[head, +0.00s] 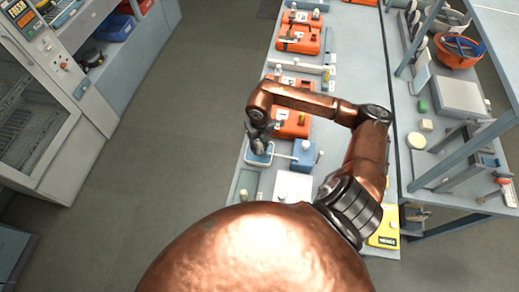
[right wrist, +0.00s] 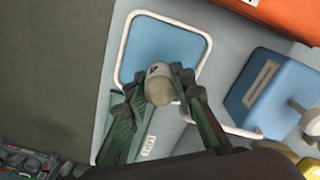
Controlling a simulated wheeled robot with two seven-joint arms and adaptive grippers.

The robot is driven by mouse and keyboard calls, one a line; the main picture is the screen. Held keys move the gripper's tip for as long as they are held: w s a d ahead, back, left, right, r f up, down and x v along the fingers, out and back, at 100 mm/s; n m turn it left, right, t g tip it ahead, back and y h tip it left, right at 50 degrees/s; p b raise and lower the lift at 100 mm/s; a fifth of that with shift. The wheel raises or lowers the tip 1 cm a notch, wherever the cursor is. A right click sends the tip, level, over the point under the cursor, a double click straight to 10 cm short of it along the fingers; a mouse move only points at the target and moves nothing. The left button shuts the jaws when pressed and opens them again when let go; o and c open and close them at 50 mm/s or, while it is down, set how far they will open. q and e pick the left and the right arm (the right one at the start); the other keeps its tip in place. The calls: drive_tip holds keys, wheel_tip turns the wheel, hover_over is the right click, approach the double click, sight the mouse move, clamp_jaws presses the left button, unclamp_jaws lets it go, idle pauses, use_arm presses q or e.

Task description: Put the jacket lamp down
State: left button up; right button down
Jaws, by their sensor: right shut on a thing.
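The jacket lamp (right wrist: 158,86) is a small pale, rounded piece with a whitish cap. In the right wrist view it sits between the fingers of my right gripper (right wrist: 160,94), which is shut on it. Behind the lamp is a blue pad with a white rim (right wrist: 165,42); I cannot tell if the lamp touches it. In the head view my right gripper (head: 259,146) is over this blue pad (head: 268,158) near the bench's left edge, and the lamp is mostly hidden there. My left gripper is not in view.
A blue box (head: 304,156) stands just right of the pad; it also shows in the right wrist view (right wrist: 275,92). An orange case (head: 291,124) lies behind, with more orange cases (head: 298,40) farther up the bench. A white panel (head: 293,187) lies nearer. Open floor is left.

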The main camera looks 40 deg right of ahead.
sight(259, 150)
drive_tip(key=shift+w+d+f, duration=0.2)
drive_tip(key=shift+w+f, duration=0.05)
drive_tip(key=shift+f, duration=1.9)
drive_tip(key=c, duration=1.6)
unclamp_jaws()
wheel_tip(259, 150, up, 12)
drive_tip(key=shift+w+r, duration=0.1)
drive_tip(key=shift+r, duration=0.05)
